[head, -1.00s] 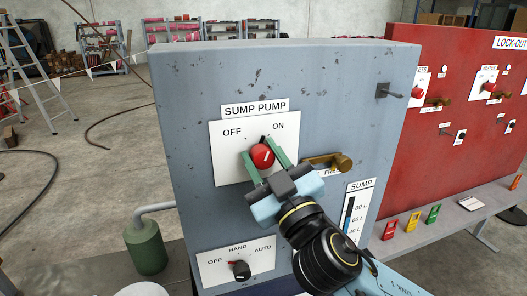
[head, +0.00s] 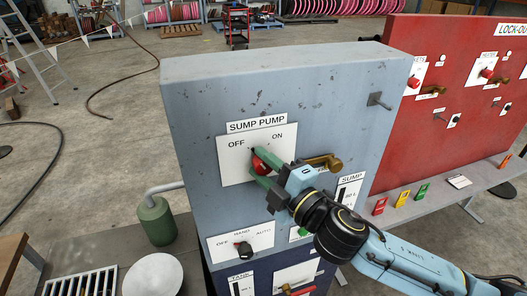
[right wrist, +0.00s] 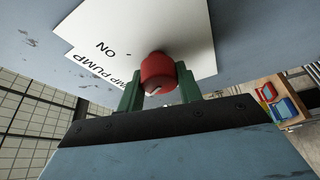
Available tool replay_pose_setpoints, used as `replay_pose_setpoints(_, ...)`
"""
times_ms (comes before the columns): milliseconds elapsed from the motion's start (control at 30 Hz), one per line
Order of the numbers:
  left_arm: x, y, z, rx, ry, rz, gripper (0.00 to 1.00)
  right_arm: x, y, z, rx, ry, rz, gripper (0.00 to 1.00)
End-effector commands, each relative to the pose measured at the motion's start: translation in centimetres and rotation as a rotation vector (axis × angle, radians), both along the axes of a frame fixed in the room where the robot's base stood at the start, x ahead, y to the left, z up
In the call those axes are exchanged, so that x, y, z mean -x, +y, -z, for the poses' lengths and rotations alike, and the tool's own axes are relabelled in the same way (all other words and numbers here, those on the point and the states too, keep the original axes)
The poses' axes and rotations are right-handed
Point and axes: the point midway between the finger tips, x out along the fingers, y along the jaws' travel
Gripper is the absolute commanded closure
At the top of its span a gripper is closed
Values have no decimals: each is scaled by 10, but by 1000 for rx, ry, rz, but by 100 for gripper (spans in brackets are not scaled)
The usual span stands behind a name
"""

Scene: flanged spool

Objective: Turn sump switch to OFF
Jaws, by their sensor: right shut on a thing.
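The red sump pump switch knob (head: 262,163) sits on a white plate labelled SUMP PUMP (head: 228,168), with OFF at left and ON at right. Its dark pointer tip shows up and left of the knob, towards OFF. My right gripper (head: 260,167) has its green fingers shut on the knob, and its body lies to the lower right. In the right wrist view the knob (right wrist: 157,68) sits between the two green fingers; the OFF word is out of sight there. My left gripper is not in view.
A brass handle (head: 322,162) sticks out just right of the gripper. A toggle lever (head: 378,100) is at the upper right of the grey cabinet (head: 200,110). A HAND/OFF/AUTO knob (head: 243,248) is below. A red lock-out board (head: 440,95) stands to the right.

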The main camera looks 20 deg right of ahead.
Motion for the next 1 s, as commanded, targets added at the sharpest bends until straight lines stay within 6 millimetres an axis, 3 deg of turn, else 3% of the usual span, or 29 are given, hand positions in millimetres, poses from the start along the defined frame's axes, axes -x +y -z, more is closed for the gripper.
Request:
replay_pose_setpoints(400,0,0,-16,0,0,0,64,0,0,-1,173,-7,0,88)
replay_pose_setpoints(933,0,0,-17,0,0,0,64,0,0,0,195,-10,2,88)
replay_pose_setpoints(967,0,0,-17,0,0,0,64,0,0,0,195,-9,2,61)
replay_pose_setpoints(1000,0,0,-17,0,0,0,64,0,0,0,195,-9,2,56)
